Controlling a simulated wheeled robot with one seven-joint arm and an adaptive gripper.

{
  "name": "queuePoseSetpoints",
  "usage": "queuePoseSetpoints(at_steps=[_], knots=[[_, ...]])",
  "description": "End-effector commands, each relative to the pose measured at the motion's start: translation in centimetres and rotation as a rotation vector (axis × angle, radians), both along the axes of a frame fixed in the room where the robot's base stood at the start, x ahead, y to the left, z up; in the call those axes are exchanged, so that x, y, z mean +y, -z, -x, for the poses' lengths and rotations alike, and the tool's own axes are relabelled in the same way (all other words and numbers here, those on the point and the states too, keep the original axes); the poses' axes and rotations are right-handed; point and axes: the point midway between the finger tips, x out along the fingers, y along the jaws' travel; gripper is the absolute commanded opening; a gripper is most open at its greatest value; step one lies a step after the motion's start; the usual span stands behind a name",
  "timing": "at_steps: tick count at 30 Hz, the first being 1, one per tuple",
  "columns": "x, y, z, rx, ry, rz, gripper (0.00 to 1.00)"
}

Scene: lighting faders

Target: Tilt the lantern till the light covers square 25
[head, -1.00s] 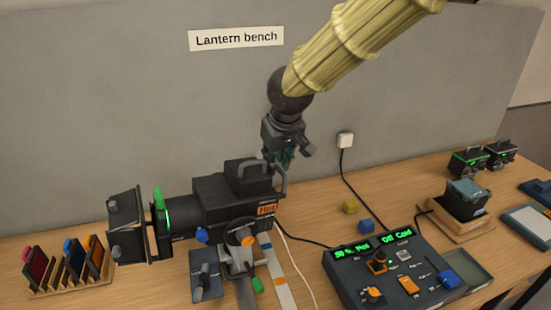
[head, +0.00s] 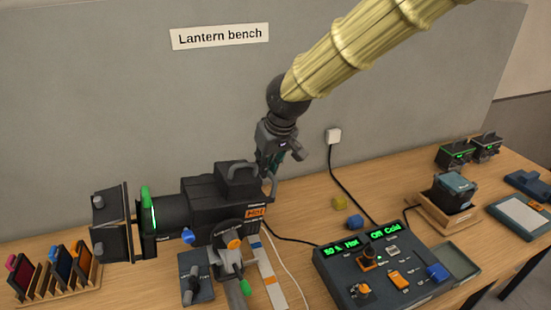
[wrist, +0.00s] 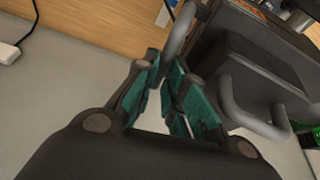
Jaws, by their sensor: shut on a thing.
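The black lantern (head: 205,206) stands on the bench with its barrel and open flaps (head: 112,224) toward the left. An orange label reading Hot is on its rear side. A grey handle (wrist: 182,36) at its rear shows in the wrist view, between the teal fingers of my gripper (wrist: 166,85). In the head view my gripper (head: 270,172) is at that rear end, shut on the handle. An orange knob (head: 234,243) and a blue knob (head: 188,237) are on the lantern's side. Square 25 and the light spot are not in view.
A control box (head: 385,275) with green displays reading 50 % Hot and Off Cold stands right of the lantern. A filter rack (head: 55,275) is at the far left. A grey wall stands close behind.

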Motion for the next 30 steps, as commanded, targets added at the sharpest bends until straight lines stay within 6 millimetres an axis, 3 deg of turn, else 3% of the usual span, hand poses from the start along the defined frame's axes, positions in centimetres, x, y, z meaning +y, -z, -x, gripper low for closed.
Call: queuePoseSetpoints(at_steps=[14, 15, 17, 30], knots=[[1.12, 0.45, -0.07, 0.015, -0.021, -0.027, 0.00], [1.13, 0.44, -0.08, 0.014, -0.021, -0.027, 0.14], [1.12, 0.43, -0.09, 0.015, -0.020, -0.027, 0.21], [0.87, -0.41, 0.09, 0.013, -0.019, -0.027, 0.21]])
